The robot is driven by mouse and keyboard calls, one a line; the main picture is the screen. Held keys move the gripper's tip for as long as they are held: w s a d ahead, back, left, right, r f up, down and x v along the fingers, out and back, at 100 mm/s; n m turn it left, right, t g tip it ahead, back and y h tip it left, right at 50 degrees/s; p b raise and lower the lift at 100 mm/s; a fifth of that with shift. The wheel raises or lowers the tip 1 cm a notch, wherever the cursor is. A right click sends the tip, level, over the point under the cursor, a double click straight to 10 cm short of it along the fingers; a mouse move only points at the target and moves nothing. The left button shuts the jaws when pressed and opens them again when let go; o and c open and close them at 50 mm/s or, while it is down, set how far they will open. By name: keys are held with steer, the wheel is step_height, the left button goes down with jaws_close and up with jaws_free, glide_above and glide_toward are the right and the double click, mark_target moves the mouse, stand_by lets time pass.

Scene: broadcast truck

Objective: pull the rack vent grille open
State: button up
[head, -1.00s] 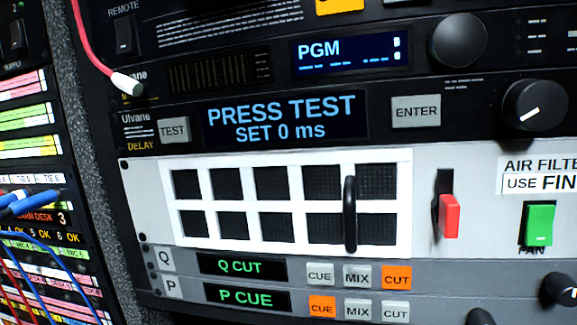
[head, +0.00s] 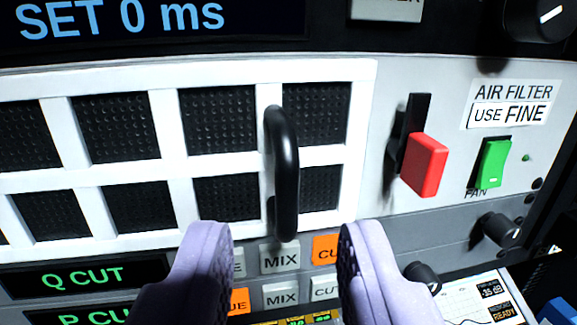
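The rack vent grille (head: 168,164) is a white frame with black perforated openings, lying flush in the light grey panel. A black vertical bar handle (head: 286,175) stands out near its right end. My gripper (head: 288,240) shows at the bottom with two pale lilac fingers spread apart. The handle's lower end lies in line with the gap between the fingertips in the picture. The fingers do not touch the handle, and nothing is between them.
Right of the grille are a red lever (head: 425,164) in a slot and a green fan switch (head: 493,163) under an air filter label (head: 512,103). Below are Q and P button rows (head: 280,259) and knobs (head: 500,231). A display (head: 150,22) is above.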

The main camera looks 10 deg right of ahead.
steer(key=shift+w+d+p, duration=0.15)
steer(key=shift+w, duration=0.6)
steer(key=shift+w+d+p, duration=0.15)
steer(key=shift+w, duration=0.55)
jaws_close()
stand_by(0.3)
